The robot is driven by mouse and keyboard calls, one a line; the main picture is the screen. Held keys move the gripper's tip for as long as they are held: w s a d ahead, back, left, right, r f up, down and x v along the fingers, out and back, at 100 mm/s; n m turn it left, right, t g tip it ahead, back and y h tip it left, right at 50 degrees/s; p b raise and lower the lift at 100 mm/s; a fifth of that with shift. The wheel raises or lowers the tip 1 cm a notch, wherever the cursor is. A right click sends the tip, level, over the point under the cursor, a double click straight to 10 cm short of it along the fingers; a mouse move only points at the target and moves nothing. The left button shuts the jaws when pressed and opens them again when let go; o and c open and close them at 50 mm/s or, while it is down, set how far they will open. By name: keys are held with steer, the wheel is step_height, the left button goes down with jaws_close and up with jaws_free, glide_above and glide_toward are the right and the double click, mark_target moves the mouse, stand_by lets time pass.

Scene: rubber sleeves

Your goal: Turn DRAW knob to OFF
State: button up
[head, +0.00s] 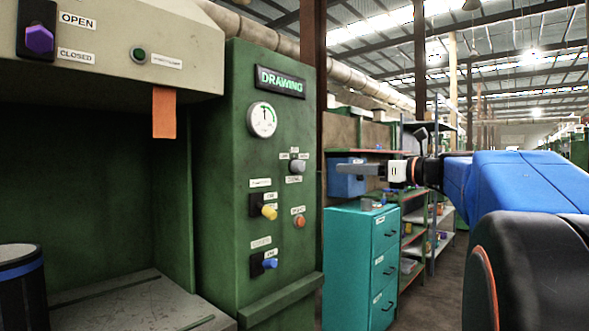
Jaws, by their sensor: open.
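A green control cabinet (222,205) stands in the middle left with a "DRAWING" sign (280,81). A grey rotary knob (297,167) sits on its front face, with small white labels above and below it. These labels are too small to read for sure, so I cannot tell which knob is DRAW or where it points. My gripper (342,169) is open and empty, to the right of the cabinet and level with the grey knob, its fingers pointing left. It looks apart from the knob.
The cabinet also carries a round gauge (262,119), a yellow lever (269,212), a blue lever (270,263) and a red button (299,221). A teal drawer cabinet (350,262) and shelves stand behind. A machine with a purple knob (39,39) is at left.

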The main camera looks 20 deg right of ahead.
mark_target(302, 167)
steer(key=x, duration=1.7)
steer(key=shift+a+f, duration=0.15)
steer(key=c, duration=1)
